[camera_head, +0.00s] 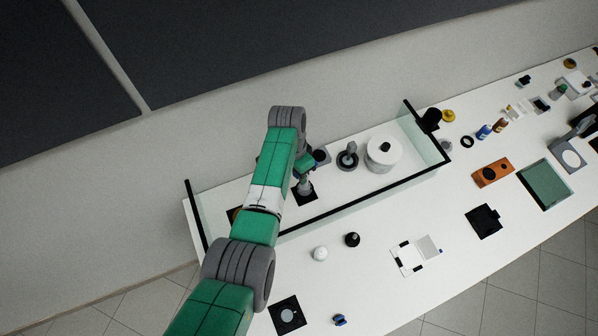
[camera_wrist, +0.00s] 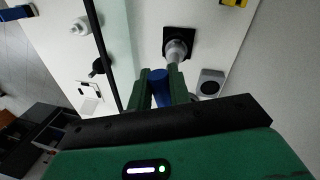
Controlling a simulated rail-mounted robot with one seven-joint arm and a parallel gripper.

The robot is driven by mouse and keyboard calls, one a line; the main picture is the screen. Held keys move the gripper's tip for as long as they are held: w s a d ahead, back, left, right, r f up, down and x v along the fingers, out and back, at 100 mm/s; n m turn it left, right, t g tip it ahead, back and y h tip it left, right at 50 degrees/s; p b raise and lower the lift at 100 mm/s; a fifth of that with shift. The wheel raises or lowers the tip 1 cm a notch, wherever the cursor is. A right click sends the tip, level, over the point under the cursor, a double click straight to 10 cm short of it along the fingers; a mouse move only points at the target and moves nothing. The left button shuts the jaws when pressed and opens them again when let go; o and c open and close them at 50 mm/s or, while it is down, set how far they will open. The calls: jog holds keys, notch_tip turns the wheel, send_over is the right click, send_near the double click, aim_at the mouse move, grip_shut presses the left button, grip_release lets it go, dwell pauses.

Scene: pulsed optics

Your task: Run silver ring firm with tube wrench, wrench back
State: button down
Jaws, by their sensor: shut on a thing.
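My gripper (camera_wrist: 160,95) is shut on a blue cylindrical grip, which I take for the tube wrench (camera_wrist: 160,86); its far end is hard to make out. Just beyond it, a grey tube-like part (camera_wrist: 176,50) stands over a black square plate (camera_wrist: 177,34). I cannot tell whether the wrench touches this part, or whether the silver ring is on it. In the head view my gripper (camera_head: 303,170) is low inside the clear-walled enclosure, above the black plate (camera_head: 308,192). My arm hides part of this area.
A grey block with a round dark top (camera_wrist: 210,82) stands close beside. A grey post (camera_head: 347,157) and a white cylinder (camera_head: 383,153) are to the right. The black-edged front wall (camera_head: 365,200) runs nearby. Small black and white pieces (camera_head: 320,253) lie outside it.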

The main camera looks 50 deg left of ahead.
jog(key=shift+r, duration=0.1)
jog(key=shift+d+r+n+p, duration=0.15)
jog(key=shift+r+n+p, duration=0.05)
jog(key=shift+n+p, duration=0.6)
jog(key=shift+w+d+r+n+t+p, duration=0.1)
jog(key=shift+d+n+t+p, duration=0.1)
jog(key=shift+n+p, duration=0.3)
jog(key=shift+d+n+t+p, duration=0.1)
jog(key=shift+n+t+p, duration=0.1)
jog(key=shift+n, duration=0.5)
jog(key=shift+w+d+f+n+t+y+p, duration=0.15)
jog(key=shift+n+p, duration=0.2)
jog(key=shift+n, duration=0.7)
jog(key=shift+w+d+f+n+t+y+p, duration=0.1)
jog(key=shift+n+t+p, duration=0.15)
jog(key=shift+n, duration=0.75)
jog(key=shift+w+d+f+n+t+y+p, duration=0.15)
jog(key=shift+n+p, duration=0.25)
jog(key=shift+n, duration=0.65)
jog(key=shift+s, duration=0.1)
jog(key=n, duration=0.3)
jog(key=w+n+y+p, duration=0.1)
jog(key=n, duration=0.3)
jog(key=w+n, duration=0.1)
jog(key=n, duration=0.2)
jog(key=shift+d+t+y, duration=0.25)
jog(key=shift+d+y, duration=0.05)
jog(key=shift+y, duration=0.1)
